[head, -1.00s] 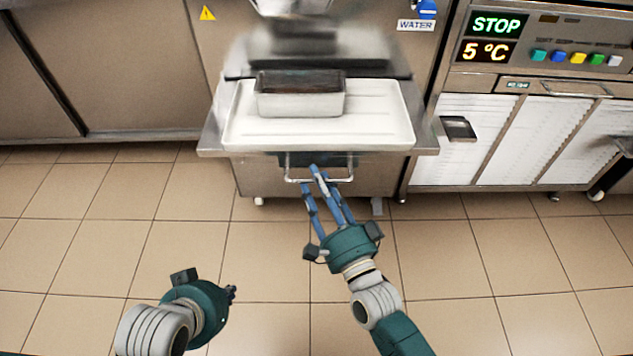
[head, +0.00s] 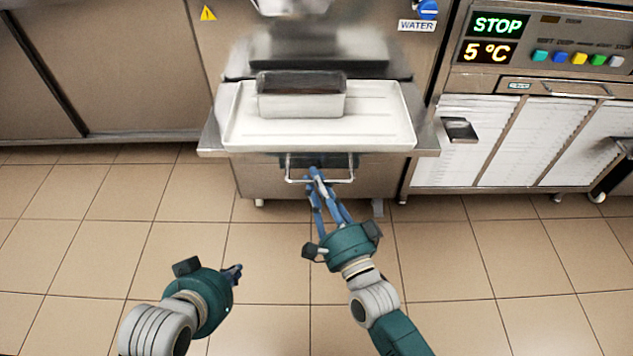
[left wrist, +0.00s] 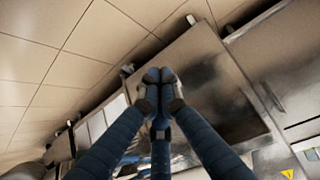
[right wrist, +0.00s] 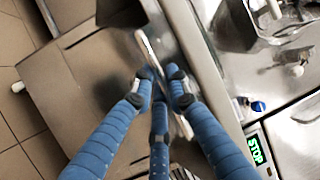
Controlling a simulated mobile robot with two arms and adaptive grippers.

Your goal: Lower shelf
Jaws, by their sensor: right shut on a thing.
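The steel shelf (head: 428,142) sticks out from the front of the batch freezer, bearing a white tray (head: 380,137) with a metal pan (head: 300,105) on it. A wire-like handle (head: 343,180) hangs below its front edge. My right gripper (head: 316,172) is shut on this handle. In the right wrist view, the handle bar (right wrist: 146,48) runs between the fingers of my right gripper (right wrist: 160,82). My left gripper (head: 237,272) is away from the shelf, low over the floor. In the left wrist view its fingertips (left wrist: 160,78) are together, with nothing seen between them.
A machine (head: 530,120) with STOP and 5 °C displays and white louvred panels stands at the right. Steel cabinets (head: 100,65) line the left. The tiled floor (head: 480,270) in front is clear.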

